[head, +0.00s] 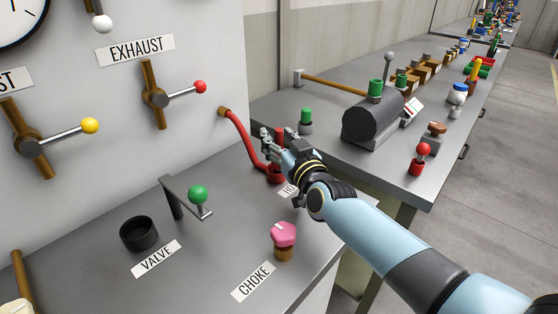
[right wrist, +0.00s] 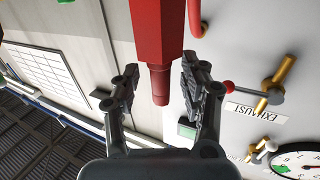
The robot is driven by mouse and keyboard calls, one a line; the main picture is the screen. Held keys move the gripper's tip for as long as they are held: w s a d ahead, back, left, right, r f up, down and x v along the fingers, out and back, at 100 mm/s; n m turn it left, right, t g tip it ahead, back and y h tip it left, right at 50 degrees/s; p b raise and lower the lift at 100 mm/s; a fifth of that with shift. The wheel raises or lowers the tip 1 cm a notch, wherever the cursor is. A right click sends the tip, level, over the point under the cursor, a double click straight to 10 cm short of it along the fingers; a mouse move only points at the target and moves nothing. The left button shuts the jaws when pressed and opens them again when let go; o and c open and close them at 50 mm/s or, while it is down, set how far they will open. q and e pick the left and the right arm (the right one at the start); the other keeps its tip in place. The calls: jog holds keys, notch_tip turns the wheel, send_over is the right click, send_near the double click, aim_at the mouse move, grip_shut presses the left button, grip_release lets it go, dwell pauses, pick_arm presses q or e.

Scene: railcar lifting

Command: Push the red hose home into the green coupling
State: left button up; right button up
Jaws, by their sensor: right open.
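My right gripper (head: 278,138) is just above that socket, beside the hose. In the right wrist view its open fingers (right wrist: 158,85) stand on either side of a narrow red end (right wrist: 159,84) below a thicker red body (right wrist: 158,30), with gaps on both sides. A green-topped piece (head: 306,115) on a grey base stands behind the gripper; I cannot tell whether it is the coupling. My left gripper is out of view.
On the near bench stand a green-knobbed lever (head: 198,194), a black cup (head: 138,234) and a pink-topped knob (head: 284,235). The EXHAUST lever (head: 175,93) juts from the wall. A dark cylinder (head: 373,118) sits on the back bench. The near bench's middle is mostly clear.

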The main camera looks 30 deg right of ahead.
jog(key=shift+s, duration=0.1)
grip_shut()
dwell(0.5)
